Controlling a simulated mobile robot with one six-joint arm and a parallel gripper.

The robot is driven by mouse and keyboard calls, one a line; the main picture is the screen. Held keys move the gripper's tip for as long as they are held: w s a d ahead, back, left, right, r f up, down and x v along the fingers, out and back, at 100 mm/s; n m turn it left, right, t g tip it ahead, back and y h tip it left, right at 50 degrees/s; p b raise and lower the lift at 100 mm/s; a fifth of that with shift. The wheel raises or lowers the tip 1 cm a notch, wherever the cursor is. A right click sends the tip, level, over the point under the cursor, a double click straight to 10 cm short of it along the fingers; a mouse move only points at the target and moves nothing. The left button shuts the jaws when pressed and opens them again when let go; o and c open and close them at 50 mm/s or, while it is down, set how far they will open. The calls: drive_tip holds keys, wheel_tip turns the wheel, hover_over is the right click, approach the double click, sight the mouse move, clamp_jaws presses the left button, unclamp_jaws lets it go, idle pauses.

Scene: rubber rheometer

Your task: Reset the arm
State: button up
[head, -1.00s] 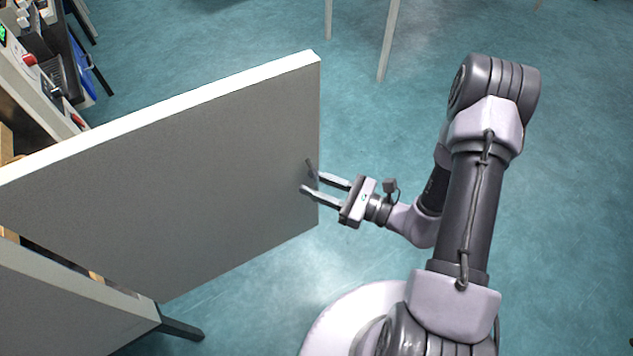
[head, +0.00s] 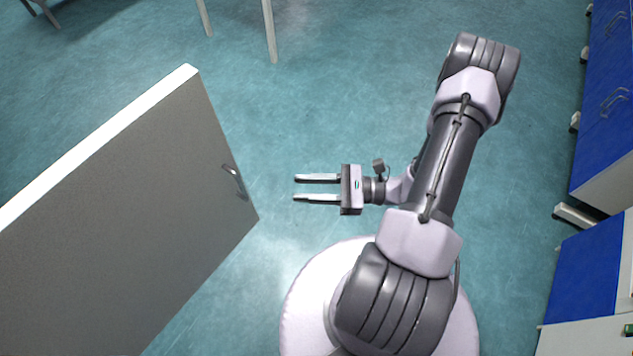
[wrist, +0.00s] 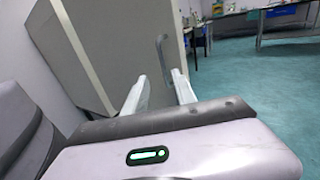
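My gripper (head: 317,188) is open and empty, its two fingers apart and pointing left in the head view. A large grey door panel (head: 130,215) with a white top edge stands open at the left. Its curved metal handle (head: 234,181) is near the panel's free edge, to the left of my fingertips with a clear gap between. In the wrist view, the fingers (wrist: 158,92) reach forward, and the grey panel (wrist: 110,45) and its handle (wrist: 163,50) show beyond them.
Blue-fronted cabinets (head: 605,140) line the right side. Thin table legs (head: 269,30) stand at the top. Open teal floor (head: 340,90) lies between the panel and the cabinets. In the wrist view, a bench (wrist: 285,18) stands at the far right.

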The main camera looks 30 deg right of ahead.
drive_tip(key=shift+v, duration=1.15)
drive_tip(key=s+a+r+n+g+h, duration=0.1)
drive_tip(key=a+r+n+h, duration=0.2)
drive_tip(key=r+n, duration=0.4)
drive_tip(key=s+a+r+n+g+h, duration=0.2)
drive_tip(key=a+r+n+h, duration=0.2)
drive_tip(key=r, duration=0.6)
drive_tip(key=s+a+r+n+g+h, duration=0.1)
drive_tip(key=a+r+n+h, duration=0.3)
drive_tip(key=r+n, duration=0.4)
drive_tip(key=shift+s+r+n+g+h, duration=0.3)
drive_tip(key=shift+s+n+h, duration=0.3)
drive_tip(key=shift+n+h, duration=0.25)
drive_tip(key=shift+a, duration=0.15)
